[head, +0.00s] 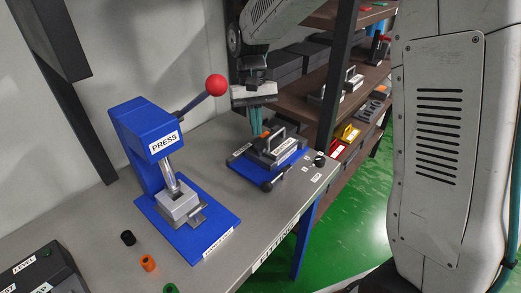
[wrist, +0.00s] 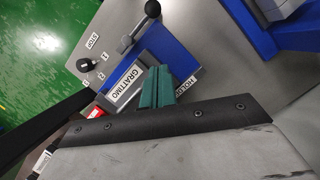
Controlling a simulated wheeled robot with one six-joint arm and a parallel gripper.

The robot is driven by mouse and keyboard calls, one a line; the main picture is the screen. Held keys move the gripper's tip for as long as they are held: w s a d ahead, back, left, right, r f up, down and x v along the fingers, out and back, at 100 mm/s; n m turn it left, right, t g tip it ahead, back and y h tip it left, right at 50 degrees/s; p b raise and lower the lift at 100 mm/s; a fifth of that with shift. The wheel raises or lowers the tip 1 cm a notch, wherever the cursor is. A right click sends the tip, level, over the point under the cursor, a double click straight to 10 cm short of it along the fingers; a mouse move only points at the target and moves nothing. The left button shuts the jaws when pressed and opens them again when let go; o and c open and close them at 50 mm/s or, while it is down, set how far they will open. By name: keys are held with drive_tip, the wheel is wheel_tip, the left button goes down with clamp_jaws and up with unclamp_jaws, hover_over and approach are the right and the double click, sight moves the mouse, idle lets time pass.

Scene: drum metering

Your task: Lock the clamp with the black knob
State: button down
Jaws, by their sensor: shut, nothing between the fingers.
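The clamp's black knob (head: 267,187) sits on the end of a short lever at the front edge of the blue holder plate (head: 240,170). In the wrist view the black knob (wrist: 152,8) is at the top, with its grey rod slanting down-left towards the plate. A grey block with a handle (head: 279,140) and a white label sits on the plate. My gripper (head: 256,133) has teal fingers, closed together and empty, above the back-left part of the holder. In the wrist view my gripper (wrist: 155,72) points between two labels, apart from the knob.
A small dial knob (head: 319,160) with STOP, 1 and 2 labels is near the bench edge. A blue press (head: 145,130) with a red-ball lever (head: 215,85) stands left. Shelves (head: 310,70) with boxes stand behind.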

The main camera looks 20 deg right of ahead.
sight(277, 177)
drive_tip(key=x, duration=0.8)
drive_tip(key=shift+s+f, duration=0.15)
drive_tip(key=shift+f, duration=0.05)
drive_tip(key=s, duration=0.1)
drive_tip(key=s+f, duration=0.1)
drive_tip(key=s, duration=0.1)
drive_tip(key=shift+f, duration=0.2)
drive_tip(key=shift+s+a+f, duration=0.1)
drive_tip(key=shift+s+f, duration=0.05)
drive_tip(key=shift+s, duration=0.45)
